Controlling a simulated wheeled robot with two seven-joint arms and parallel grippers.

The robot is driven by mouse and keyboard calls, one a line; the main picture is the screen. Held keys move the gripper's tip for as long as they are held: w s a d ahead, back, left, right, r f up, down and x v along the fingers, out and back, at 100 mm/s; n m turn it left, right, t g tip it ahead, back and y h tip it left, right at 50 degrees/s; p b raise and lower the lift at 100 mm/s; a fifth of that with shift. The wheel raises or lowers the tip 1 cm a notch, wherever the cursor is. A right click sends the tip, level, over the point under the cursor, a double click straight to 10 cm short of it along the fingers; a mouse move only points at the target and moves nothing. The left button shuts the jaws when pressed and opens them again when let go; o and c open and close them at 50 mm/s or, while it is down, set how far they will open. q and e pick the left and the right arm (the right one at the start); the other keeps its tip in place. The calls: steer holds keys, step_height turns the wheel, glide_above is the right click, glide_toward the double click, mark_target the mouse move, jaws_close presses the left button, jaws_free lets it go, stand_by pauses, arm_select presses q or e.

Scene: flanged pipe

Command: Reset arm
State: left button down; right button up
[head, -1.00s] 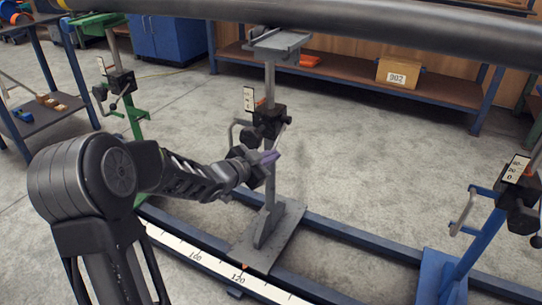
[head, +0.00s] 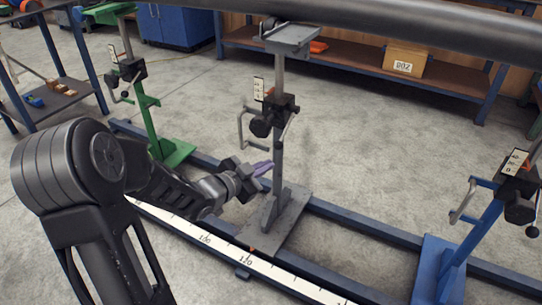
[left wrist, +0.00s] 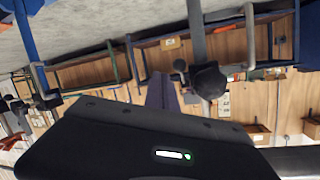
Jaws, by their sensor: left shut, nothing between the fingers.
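My left gripper (head: 262,169) is shut and empty, its purple-grey fingertips pointing right, close to the post of the grey stand (head: 278,150) in the head view. I cannot tell whether it touches the post. In the left wrist view the shut fingers (left wrist: 162,92) show at the centre, with the stand's post and black clamp knob (left wrist: 208,80) just right of them. My right gripper is not in view.
A dark pipe (head: 380,28) runs across the top. A green stand (head: 150,115) is at left and a blue stand (head: 470,240) at right. A rail with a ruler (head: 215,244) crosses the floor. A box (head: 404,60) sits on the back shelf.

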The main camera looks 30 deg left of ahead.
arm_select(q)
steer(key=shift+f, duration=0.1)
stand_by(0.5)
